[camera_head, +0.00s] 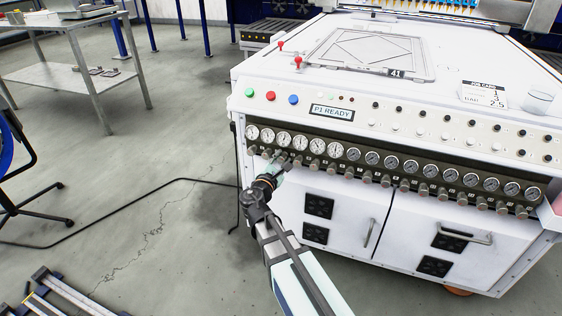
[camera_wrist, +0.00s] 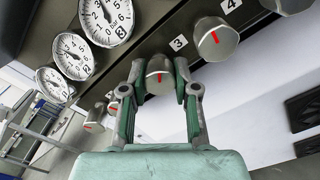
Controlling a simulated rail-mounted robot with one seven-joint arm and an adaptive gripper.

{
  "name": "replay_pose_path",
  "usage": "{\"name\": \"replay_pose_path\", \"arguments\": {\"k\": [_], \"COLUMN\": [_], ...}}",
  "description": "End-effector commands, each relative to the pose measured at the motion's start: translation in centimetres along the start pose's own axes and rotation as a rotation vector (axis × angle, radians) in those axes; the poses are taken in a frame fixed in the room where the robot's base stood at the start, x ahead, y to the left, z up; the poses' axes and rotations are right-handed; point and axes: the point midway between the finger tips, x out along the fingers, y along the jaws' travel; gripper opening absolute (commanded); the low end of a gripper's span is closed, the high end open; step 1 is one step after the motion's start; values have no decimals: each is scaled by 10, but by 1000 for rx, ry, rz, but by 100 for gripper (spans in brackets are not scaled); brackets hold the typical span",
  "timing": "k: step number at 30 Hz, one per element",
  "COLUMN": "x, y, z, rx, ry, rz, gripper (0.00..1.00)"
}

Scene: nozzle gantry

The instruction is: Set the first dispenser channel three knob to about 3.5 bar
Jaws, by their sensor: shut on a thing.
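My gripper (camera_wrist: 160,93) is shut on a grey metal knob (camera_wrist: 158,70) in the wrist view, with one green-padded finger on each side. The knob's red mark shows and stands about upright in that picture. A label "3" (camera_wrist: 179,42) sits at its upper right. A gauge (camera_wrist: 107,19) with a boxed 3 is at the top left, cut by the frame edge; its needle reading is not clear. In the head view my gripper (camera_head: 278,168) reaches the knob row under the left gauges; the held knob is hard to make out there. A panel display (camera_head: 332,112) reads "P1 READY".
A neighbouring knob (camera_wrist: 215,38) with label "4" (camera_wrist: 229,4) is close on the right. Gauges 2 (camera_wrist: 74,56) and 1 (camera_wrist: 52,84) are to the left. Cabinet doors (camera_head: 430,240) with handles lie below the knob row. Open floor (camera_head: 150,200) lies left of the machine.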

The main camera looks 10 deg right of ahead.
Motion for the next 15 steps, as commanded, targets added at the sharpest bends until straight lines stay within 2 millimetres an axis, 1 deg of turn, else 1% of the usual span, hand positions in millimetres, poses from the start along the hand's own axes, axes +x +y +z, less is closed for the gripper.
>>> {"name": "replay_pose_path", "arguments": {"k": [5,6,7,15], "x": [0,0,0,0], "y": [0,0,0,0], "z": [0,0,0,0], "rx": [0,-1,-1,-2], "ry": [1,1,1,1], "rz": [0,0,0,0], "gripper": [0,33,41,41]}}
